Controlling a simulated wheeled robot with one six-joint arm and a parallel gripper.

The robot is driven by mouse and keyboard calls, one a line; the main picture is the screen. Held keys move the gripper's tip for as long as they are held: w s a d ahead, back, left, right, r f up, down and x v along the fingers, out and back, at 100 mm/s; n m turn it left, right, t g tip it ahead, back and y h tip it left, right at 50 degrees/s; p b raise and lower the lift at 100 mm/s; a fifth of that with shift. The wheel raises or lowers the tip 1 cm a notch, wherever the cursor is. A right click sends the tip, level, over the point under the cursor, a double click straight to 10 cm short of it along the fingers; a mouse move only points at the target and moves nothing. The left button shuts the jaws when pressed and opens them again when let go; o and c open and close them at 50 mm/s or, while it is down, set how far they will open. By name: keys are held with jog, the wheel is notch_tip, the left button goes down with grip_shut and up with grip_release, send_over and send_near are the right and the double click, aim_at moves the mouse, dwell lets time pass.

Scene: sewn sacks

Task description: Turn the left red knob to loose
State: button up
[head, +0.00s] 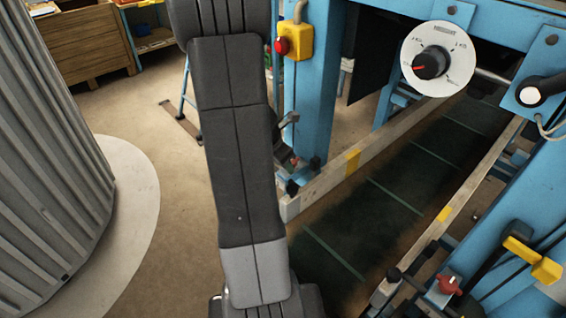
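A red knob (450,285) with a pale mark on top sits at the lower right, on the right side of the blue machine. Small red parts (294,161) show at the left end of the machine, just right of my arm; they are too small and dark to tell whether one is the left red knob. No loose marking is readable. My dark arm crosses the left middle of the head view and hides what lies behind it. My gripper is out of view.
The blue machine frame (313,90) carries a yellow box with a red button (282,45), a white dial with a black knob (430,64) and a yellow handle (533,260). A dark belt (375,205) runs between rails. A ribbed grey cylinder (45,180) stands left.

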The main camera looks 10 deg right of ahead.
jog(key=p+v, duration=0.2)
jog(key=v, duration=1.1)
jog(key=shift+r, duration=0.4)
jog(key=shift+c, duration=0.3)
